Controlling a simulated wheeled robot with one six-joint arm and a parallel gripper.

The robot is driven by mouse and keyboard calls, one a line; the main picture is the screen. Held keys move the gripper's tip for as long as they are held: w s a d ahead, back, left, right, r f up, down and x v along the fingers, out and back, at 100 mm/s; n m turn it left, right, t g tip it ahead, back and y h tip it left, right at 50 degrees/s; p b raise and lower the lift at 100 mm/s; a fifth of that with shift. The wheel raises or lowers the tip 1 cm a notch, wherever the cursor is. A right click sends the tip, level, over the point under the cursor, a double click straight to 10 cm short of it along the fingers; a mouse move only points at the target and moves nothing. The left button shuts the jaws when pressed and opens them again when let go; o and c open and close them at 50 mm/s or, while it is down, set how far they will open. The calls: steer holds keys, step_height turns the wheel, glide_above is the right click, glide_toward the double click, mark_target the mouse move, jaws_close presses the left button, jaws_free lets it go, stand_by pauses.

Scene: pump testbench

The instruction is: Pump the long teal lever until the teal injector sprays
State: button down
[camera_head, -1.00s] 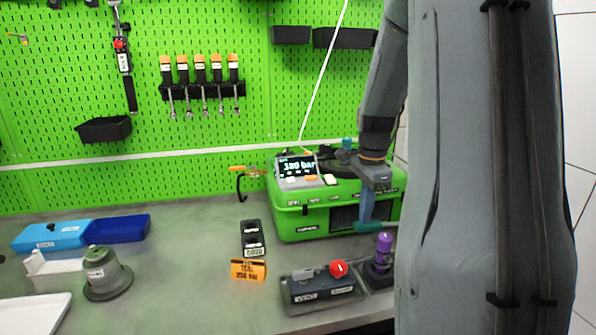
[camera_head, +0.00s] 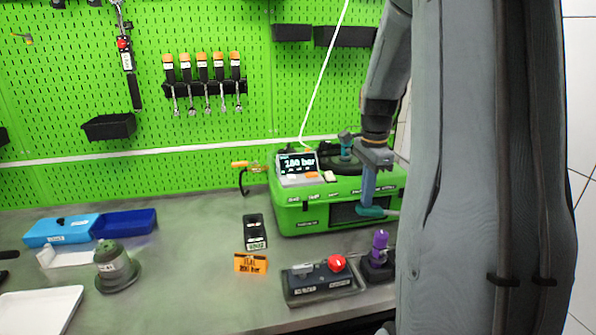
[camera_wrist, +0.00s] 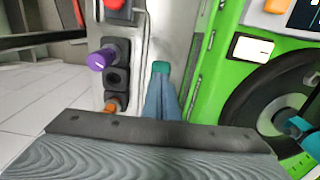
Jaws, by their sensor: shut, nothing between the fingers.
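My gripper (camera_head: 369,205) is shut and points down in front of the green case's front face. In the wrist view my gripper (camera_wrist: 161,82) shows as two blue-grey fingers pressed together, with a teal piece (camera_wrist: 160,67) at the tips. I cannot tell whether that piece is the end of the long teal lever or part of the fingers. The rest of the lever is not clear to see. A teal fitting (camera_head: 345,138) stands on top of the green case (camera_head: 300,218), behind my gripper. No spray shows. The display (camera_head: 298,163) on the case appears to read 180 bar.
A box with a red button (camera_head: 336,263) and a purple-knobbed unit (camera_head: 380,243) stand in front of the case. An orange card (camera_head: 251,263) and a black holder (camera_head: 254,231) are left of them.

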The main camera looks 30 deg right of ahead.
steer(key=shift+f, duration=0.1)
steer(key=shift+a+f+b, duration=0.15)
steer(key=shift+f+b, duration=0.45)
steer(key=shift+f, duration=0.65)
steer(key=shift+r, duration=0.1)
steer(key=shift+r+p, duration=1.15)
steer(key=shift+r, duration=0.2)
steer(key=shift+r+p, duration=2.35)
steer(key=shift+r, duration=0.65)
